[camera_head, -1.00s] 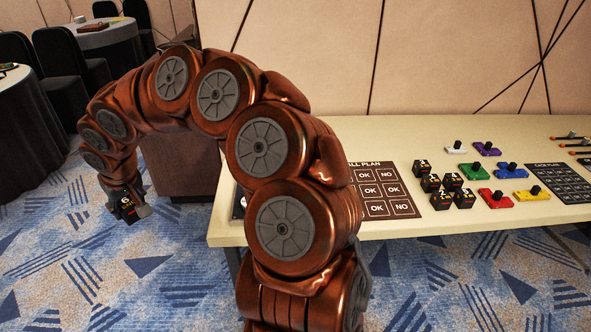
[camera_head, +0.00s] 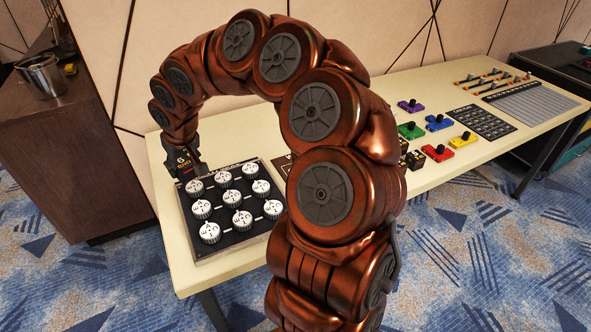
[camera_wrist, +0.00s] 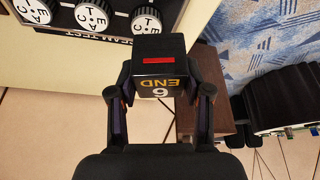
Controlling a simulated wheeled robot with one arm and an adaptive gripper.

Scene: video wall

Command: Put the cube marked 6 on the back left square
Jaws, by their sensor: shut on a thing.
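My gripper (camera_head: 188,168) is shut on a black cube marked 6 (camera_head: 181,158). It holds the cube at the left end of the table, by the back left corner of the knob board. In the wrist view the cube (camera_wrist: 160,66) sits between both fingers, showing "6", "END" and a red bar. I cannot tell whether it is clear of the table. A dark plan sheet (camera_head: 282,164) shows only as a sliver behind my arm; its squares are hidden now. Other black cubes (camera_head: 414,160) show partly past my arm.
The board with several white knobs (camera_head: 241,220) lies just in front of my gripper. A brown cabinet (camera_head: 60,150) stands left of the table. A bare table strip (camera_head: 240,130) runs along the back.

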